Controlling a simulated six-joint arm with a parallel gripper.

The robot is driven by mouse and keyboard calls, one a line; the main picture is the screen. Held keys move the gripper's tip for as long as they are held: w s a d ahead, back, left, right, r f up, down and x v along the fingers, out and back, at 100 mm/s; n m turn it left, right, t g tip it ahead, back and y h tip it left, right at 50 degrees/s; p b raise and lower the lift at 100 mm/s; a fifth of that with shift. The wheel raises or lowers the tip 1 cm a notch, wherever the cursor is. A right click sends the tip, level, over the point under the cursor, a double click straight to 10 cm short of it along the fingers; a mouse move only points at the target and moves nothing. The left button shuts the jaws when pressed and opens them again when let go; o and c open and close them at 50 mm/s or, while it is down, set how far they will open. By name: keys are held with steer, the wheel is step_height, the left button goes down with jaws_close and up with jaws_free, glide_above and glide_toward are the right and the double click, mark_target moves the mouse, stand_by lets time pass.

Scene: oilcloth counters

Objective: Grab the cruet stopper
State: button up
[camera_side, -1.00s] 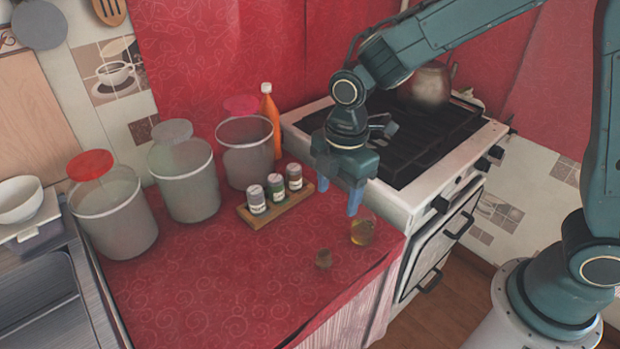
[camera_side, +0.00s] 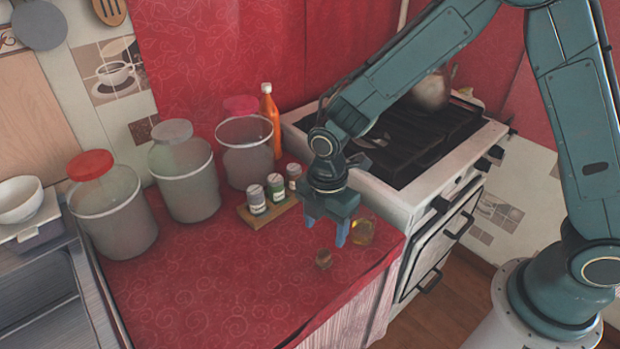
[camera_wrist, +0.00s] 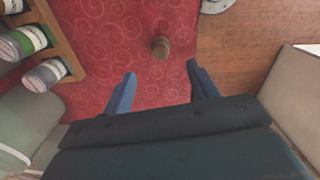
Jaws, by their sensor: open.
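A wooden rack (camera_side: 270,214) holds several spice jars behind the gripper. Large canisters (camera_side: 115,215) and an orange bottle (camera_side: 271,125) stand farther back. The stove (camera_side: 400,195) is at right. The counter's front-left part (camera_side: 200,300) is clear.

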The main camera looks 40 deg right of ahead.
mark_target(324, 252)
steer(key=shift+f, duration=1.9)
steer(key=shift+f, duration=0.1)
steer(key=shift+f, duration=2.5)
steer(key=c, duration=1.1)
